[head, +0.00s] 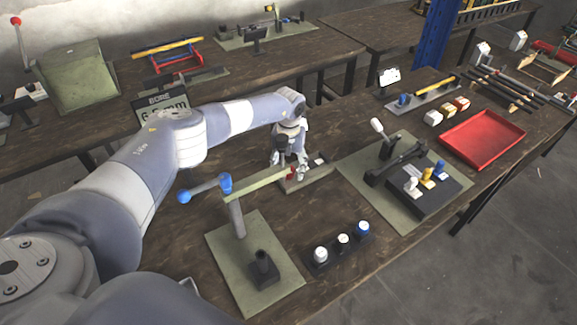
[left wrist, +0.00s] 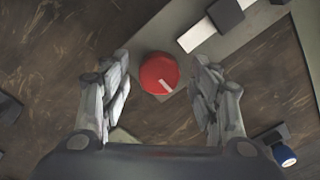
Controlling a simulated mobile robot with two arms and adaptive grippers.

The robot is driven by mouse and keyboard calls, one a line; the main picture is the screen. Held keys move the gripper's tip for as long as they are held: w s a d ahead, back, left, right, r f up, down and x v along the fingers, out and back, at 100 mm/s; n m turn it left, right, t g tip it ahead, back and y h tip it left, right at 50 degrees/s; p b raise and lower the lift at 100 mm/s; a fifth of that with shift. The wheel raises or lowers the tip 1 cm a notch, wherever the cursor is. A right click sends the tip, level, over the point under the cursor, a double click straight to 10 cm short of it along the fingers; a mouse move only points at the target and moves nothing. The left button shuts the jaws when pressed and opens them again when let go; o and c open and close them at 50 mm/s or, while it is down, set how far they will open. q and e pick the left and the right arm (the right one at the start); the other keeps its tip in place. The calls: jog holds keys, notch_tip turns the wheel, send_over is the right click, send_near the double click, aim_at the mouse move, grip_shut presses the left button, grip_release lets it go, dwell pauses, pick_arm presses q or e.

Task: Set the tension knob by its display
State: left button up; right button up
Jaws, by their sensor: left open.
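The red round knob (left wrist: 158,73) shows in the left wrist view, with a white pointer mark toward the lower right. A bit of red, likely this knob (head: 291,172), shows by the gripper in the head view. My left gripper (left wrist: 160,92) is open, one finger on each side of the knob, with visible gaps. It also shows in the head view (head: 291,168), over a small green plate (head: 308,177). A white strip (left wrist: 197,37) by a dark block lies on that plate; I cannot read any value on it. My right gripper is not in view.
A press with a blue-knobbed lever (head: 204,189) stands left of the gripper. A lever fixture on a green mat (head: 392,213) and a red tray (head: 483,138) are to the right. A "BORE" sign (head: 161,103) stands behind my arm.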

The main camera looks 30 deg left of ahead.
pick_arm(q)
jog(key=shift+a+f, duration=0.1)
jog(key=shift+a, duration=0.05)
jog(key=c, duration=1.1)
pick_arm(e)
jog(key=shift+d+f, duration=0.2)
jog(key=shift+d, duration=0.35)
pick_arm(q)
jog(key=m+b, duration=0.4)
jog(key=shift+w+f, duration=0.1)
jog(key=shift+f, duration=0.05)
jog(key=m+b, duration=0.3)
jog(key=m, duration=0.2)
jog(key=shift+b, duration=0.35)
jog(key=m+b, duration=0.3)
jog(key=m, duration=0.1)
jog(key=shift+m, duration=0.3)
jog(key=shift+r+m+b, duration=0.15)
jog(key=shift+m+b, duration=0.4)
jog(key=shift+m, duration=0.5)
jog(key=shift+r+m+b, duration=0.1)
jog(key=shift+m+b, duration=0.4)
jog(key=shift+m, duration=0.55)
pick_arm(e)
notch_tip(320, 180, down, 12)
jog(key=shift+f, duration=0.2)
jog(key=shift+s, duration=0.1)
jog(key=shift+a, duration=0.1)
